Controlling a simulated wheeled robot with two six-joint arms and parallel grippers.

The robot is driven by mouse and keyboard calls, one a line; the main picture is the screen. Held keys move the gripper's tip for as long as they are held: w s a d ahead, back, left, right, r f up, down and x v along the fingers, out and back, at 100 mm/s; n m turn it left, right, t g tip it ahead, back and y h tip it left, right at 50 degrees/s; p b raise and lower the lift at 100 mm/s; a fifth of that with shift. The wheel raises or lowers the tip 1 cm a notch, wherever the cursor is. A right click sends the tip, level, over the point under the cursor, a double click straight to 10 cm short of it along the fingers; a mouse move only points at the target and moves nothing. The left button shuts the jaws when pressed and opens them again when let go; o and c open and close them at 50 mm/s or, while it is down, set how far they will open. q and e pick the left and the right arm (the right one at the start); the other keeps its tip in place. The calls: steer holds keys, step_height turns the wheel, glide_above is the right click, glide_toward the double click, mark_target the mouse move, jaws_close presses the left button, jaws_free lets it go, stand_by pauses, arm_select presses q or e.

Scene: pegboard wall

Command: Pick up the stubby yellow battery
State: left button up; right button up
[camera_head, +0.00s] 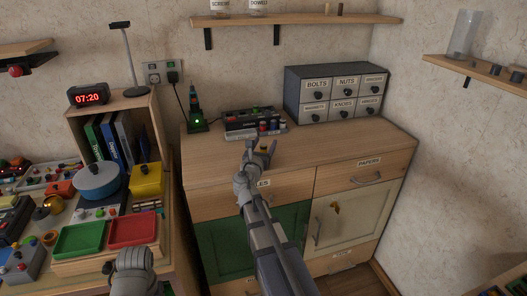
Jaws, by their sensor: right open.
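A small yellow object (264,149), probably the stubby yellow battery, stands on the wooden cabinet top near its front edge. My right gripper (261,146) is open, with its fingers at this object; one finger shows on each side of it in the picture. I cannot tell whether they touch it. My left gripper (134,268) is at the bottom left, over the front of the left table; its fingers are not clear.
A dark rack (240,124) with several coloured batteries stands behind my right gripper. A grey drawer unit (335,93) is at the back right, and a charger with a green light (197,123) at the left. The cabinet top (350,148) is clear at right.

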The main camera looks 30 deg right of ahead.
steer(key=shift+x, duration=1)
steer(key=shift+s, duration=0.1)
jaws_close()
